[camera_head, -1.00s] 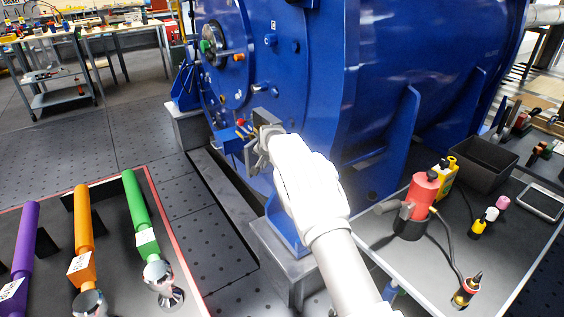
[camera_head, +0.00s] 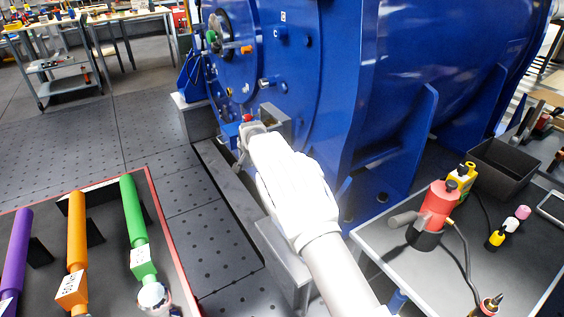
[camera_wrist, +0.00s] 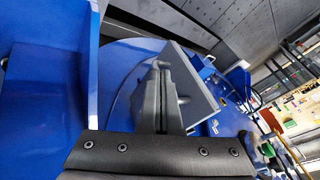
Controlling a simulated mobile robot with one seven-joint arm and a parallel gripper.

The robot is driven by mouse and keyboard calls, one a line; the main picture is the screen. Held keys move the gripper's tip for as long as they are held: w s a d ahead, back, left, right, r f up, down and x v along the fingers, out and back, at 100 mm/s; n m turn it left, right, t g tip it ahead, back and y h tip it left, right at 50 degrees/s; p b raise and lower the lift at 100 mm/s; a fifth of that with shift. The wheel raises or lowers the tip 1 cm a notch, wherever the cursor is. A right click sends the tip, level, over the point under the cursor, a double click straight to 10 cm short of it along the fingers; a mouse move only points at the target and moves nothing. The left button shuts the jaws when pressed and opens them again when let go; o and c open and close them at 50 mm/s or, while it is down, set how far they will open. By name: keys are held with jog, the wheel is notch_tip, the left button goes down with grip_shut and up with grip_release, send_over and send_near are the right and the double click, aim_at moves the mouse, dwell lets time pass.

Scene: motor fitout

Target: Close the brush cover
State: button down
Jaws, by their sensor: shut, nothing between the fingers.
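The blue motor housing (camera_head: 345,85) fills the middle of the head view. A flat grey plate, which looks like the brush cover (camera_head: 277,121), stands out from its lower left side. In the wrist view the cover (camera_wrist: 203,92) is a tilted grey plate just behind and right of the fingers. My gripper (camera_head: 247,138) is shut and empty beside the cover. Its fingers (camera_wrist: 161,72) overlap the plate in the wrist view; I cannot tell whether they touch it. The opening behind the cover is hidden.
A red-edged table (camera_head: 165,215) with purple, orange and green handled tools is at the left. A grey bench (camera_head: 465,265) at the right carries a red tool (camera_head: 437,210) and a black bin (camera_head: 508,165). Perforated floor (camera_head: 130,150) is clear between table and motor.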

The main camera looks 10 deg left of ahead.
jog(key=shift+w+a+b, duration=0.2)
jog(key=shift+w+a, duration=0.1)
jog(key=shift+a, duration=0.35)
jog(key=shift+w+a+b, duration=0.15)
jog(key=shift+w+a, duration=0.1)
jog(key=shift+a, duration=0.35)
jog(key=shift+w+a, duration=0.1)
jog(key=shift+a, duration=0.05)
